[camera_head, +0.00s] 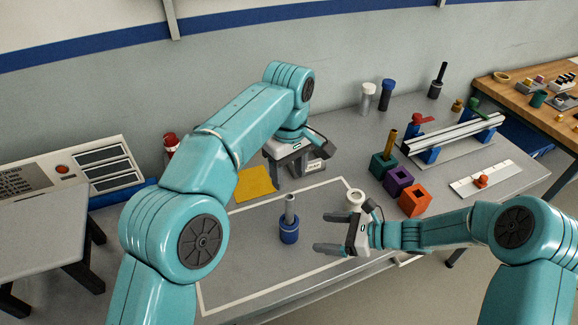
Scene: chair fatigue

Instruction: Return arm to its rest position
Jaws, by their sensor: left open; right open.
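My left arm (190,190) comes in from the left and arches over the grey table. My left gripper (300,168) hangs near the back of the table, close to a small labelled grey block; its fingers are partly hidden. My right arm (440,232) reaches in from the right, low over the table. My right gripper (328,232) is open and empty, its fingers pointing left. A blue cylinder with a grey rod (289,228) stands upright left of it, apart from the fingers. A white round piece (355,198) is just behind the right gripper.
Teal, purple (398,180) and orange blocks (415,200) stand right of centre. A rail fixture (455,136) is behind them. A yellow sheet (256,183) lies near the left gripper. A panel (70,170) stands at left. The outlined area's front left (235,265) is clear.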

